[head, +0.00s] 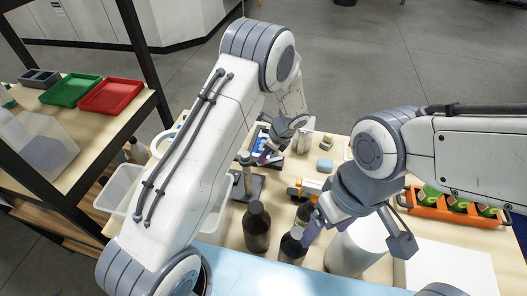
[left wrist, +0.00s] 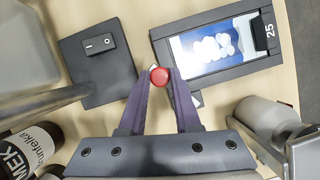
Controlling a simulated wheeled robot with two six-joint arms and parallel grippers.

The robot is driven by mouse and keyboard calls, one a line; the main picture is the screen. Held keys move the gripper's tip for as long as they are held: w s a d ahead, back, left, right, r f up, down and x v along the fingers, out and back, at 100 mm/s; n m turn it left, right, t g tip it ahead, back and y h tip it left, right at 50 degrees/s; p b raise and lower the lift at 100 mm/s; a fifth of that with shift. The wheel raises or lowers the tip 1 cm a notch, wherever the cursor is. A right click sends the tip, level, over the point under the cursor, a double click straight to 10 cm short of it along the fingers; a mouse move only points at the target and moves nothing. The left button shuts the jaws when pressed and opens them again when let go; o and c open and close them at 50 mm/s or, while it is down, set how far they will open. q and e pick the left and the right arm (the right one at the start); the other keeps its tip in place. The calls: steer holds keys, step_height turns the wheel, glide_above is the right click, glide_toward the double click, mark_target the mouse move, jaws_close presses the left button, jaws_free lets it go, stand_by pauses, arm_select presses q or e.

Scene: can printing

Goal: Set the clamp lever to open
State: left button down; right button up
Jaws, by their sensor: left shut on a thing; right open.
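The clamp lever's round red knob (left wrist: 160,76) is between the purple fingertips of my left gripper (left wrist: 158,80) in the left wrist view. The fingers are closed on it. The lever's arm is mostly hidden, so its angle cannot be told. A dark fixture (left wrist: 218,50) with a blue-and-white picture plate and the number 25 lies beside the knob. In the head view my left gripper (head: 267,155) is low over the table by this fixture (head: 261,138). My right gripper (head: 312,228) is open beside a dark bottle (head: 292,246).
A black box with a rocker switch (left wrist: 100,43) lies left of the knob in the left wrist view. Another dark bottle (head: 257,228), a white cylinder (head: 357,246) and an orange rack (head: 455,208) stand on the table. Red (head: 111,96) and green (head: 71,90) trays are on the left shelf.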

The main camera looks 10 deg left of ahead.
arm_select(q)
steer(key=n, duration=0.1)
steer(key=s+d+n+g, duration=0.1)
steer(key=n, duration=0.2)
steer(key=d+n+g+b, duration=0.1)
steer(key=shift+s+d+n, duration=0.15)
steer(key=shift+s+n, duration=0.15)
steer(key=shift+s, duration=0.05)
steer(key=n, duration=0.1)
steer(key=d+n+g, duration=0.1)
steer(key=shift+s+d+n+h+b, duration=0.2)
steer(key=shift+n+h+b, duration=0.1)
steer(key=shift+b, duration=0.1)
steer(key=shift+s+d+n+g+h+b, duration=0.1)
steer(key=shift+d+n+g+h+b, duration=0.25)
steer(key=shift+n, duration=0.55)
steer(key=shift+d+n+g+y+b, duration=0.1)
steer(key=shift+d+n+g, duration=0.15)
steer(key=shift+d+n, duration=0.45)
steer(key=shift+a, duration=0.2)
steer(key=c, duration=0.6)
jaws_free()
steer(key=shift+c, duration=0.2)
